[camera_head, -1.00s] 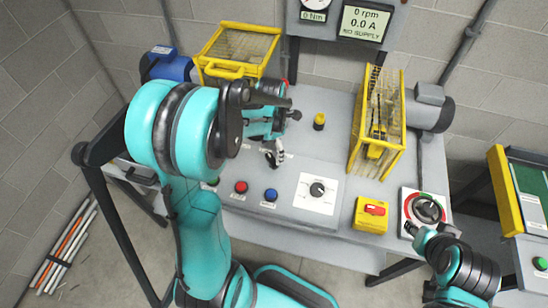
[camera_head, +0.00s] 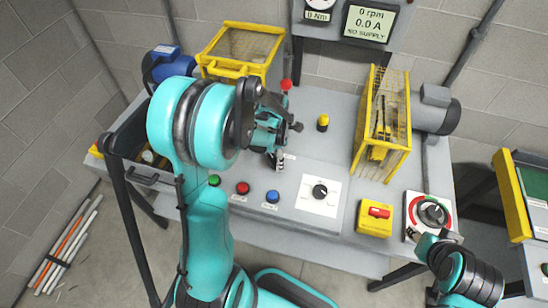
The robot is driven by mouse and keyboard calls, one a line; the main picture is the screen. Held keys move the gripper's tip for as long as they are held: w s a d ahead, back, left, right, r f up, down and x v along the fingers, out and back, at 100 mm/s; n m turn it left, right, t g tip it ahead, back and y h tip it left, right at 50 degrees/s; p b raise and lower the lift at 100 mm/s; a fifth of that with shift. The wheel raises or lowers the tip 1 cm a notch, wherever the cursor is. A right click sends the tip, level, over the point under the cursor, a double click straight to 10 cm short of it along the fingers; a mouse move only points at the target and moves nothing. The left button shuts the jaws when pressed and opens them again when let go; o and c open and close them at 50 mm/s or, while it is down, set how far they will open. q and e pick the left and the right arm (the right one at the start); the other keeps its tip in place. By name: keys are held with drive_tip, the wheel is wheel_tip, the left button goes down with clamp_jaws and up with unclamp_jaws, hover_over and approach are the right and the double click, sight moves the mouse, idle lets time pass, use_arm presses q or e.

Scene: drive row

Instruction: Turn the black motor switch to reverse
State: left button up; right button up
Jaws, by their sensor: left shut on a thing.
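My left gripper (camera_head: 279,161) points down at the top of the grey control panel, beside a small white label (camera_head: 290,156). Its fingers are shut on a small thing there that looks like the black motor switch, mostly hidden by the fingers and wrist. I cannot read which way the switch points. The display (camera_head: 368,24) reads 0 rpm, 0.0 A and NO SUPPLY. My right gripper (camera_head: 414,234) is at the lower right, close to the black rotary handle (camera_head: 432,213) on its red and green plate. Its jaw opening is too small to tell.
Green (camera_head: 214,180), red (camera_head: 243,188) and blue (camera_head: 272,196) buttons line the panel front. A black dial (camera_head: 320,191) sits on a white plate. A yellow box (camera_head: 375,218) with a red part is right of it. Yellow cages (camera_head: 242,45) (camera_head: 403,105) stand behind.

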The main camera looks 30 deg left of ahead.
use_arm(q)
drive_tip(key=shift+m, duration=0.5)
drive_tip(key=m, duration=0.4)
drive_tip(key=shift+b, duration=0.3)
drive_tip(key=m, duration=0.9)
drive_tip(key=shift+b, duration=0.35)
drive_tip(key=shift+m, duration=2.2)
drive_tip(key=o, duration=1.2)
drive_tip(key=shift+c, duration=0.2)
